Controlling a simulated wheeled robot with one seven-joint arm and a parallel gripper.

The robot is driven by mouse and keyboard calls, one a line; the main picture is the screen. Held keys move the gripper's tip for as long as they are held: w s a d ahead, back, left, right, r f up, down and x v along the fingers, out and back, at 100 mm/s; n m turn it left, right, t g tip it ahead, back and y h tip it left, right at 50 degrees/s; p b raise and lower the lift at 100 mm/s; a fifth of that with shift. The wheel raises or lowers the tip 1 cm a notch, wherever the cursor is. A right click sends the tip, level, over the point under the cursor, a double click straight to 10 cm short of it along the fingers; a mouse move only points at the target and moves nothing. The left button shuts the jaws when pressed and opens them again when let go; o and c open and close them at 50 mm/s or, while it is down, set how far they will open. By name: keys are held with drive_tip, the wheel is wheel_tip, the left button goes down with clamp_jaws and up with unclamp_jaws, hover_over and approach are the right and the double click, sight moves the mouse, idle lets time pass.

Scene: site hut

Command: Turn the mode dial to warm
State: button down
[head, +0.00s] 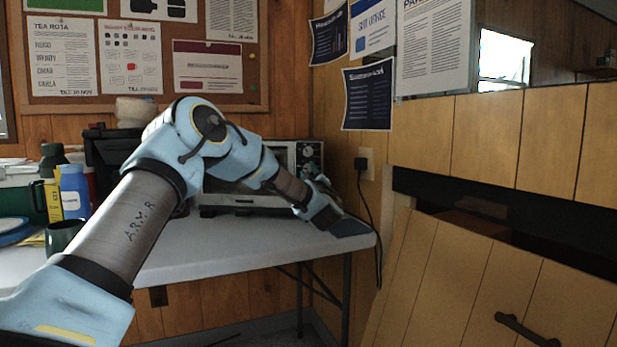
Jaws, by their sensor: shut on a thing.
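The oven (245,199) stands at the back of the white table, largely behind my arm. Its control panel (308,153) is on the right, with a dark round dial (309,168) showing on it. My gripper (323,183) is at the lower part of this panel, small and partly covered by my own wrist. It is shut on a dial there, which I take to be the mode dial. The dial in the jaws, its pointer and its markings are hidden, so I cannot tell its setting.
The white table (230,246) has its right edge just past my wrist. A black plug and cord (361,164) hang on the wall to the right. A blue bottle (74,190) and a dark mug (64,234) stand left. A tilted wooden panel (450,285) fills the lower right.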

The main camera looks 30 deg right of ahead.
drive_tip(key=shift+n, duration=0.3)
drive_tip(key=c, duration=0.5)
unclamp_jaws()
drive_tip(key=shift+c, duration=0.2)
drive_tip(key=v, duration=1)
drive_tip(key=shift+s+b, duration=0.3)
drive_tip(key=shift+s, duration=0.1)
